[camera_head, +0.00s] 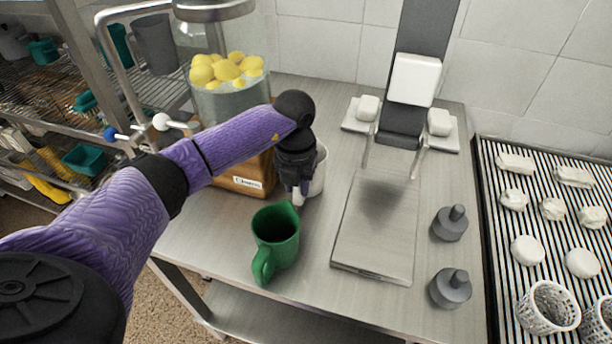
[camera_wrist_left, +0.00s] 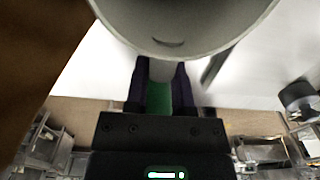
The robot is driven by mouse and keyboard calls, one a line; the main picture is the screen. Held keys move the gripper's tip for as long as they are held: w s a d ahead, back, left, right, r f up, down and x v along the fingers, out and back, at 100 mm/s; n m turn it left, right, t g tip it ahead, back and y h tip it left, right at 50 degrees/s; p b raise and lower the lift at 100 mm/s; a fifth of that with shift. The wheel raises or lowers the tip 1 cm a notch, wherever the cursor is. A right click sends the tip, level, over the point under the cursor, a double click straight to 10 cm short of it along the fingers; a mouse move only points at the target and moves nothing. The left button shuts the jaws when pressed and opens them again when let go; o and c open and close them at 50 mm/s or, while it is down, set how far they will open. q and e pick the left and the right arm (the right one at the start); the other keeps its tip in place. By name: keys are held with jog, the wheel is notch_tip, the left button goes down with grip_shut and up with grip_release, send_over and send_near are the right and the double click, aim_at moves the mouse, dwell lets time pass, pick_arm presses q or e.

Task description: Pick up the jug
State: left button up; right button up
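A green jug (camera_head: 276,232) stands upright near the table's front edge, its handle toward the front. A pale, white-grey jug-like container (camera_head: 320,172) stands behind it, partly hidden by my left gripper (camera_head: 298,194). The pale container's round body (camera_wrist_left: 185,22) fills the top of the left wrist view. The fingers of my left gripper (camera_wrist_left: 160,75) point down and lie on either side of the pale container's handle-like part. Green shows between the fingers. I cannot tell whether the fingers press on the handle. My right gripper is not in view.
A lemon-filled dispenser (camera_head: 226,85) on a wooden box (camera_head: 246,176) stands left of the pale container. A scale (camera_head: 375,232) and two grey weights (camera_head: 450,223) are to the right. A ribbed rack (camera_head: 510,260) with white pieces and perforated baskets is at far right.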

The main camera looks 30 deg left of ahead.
pick_arm(q)
grip_shut()
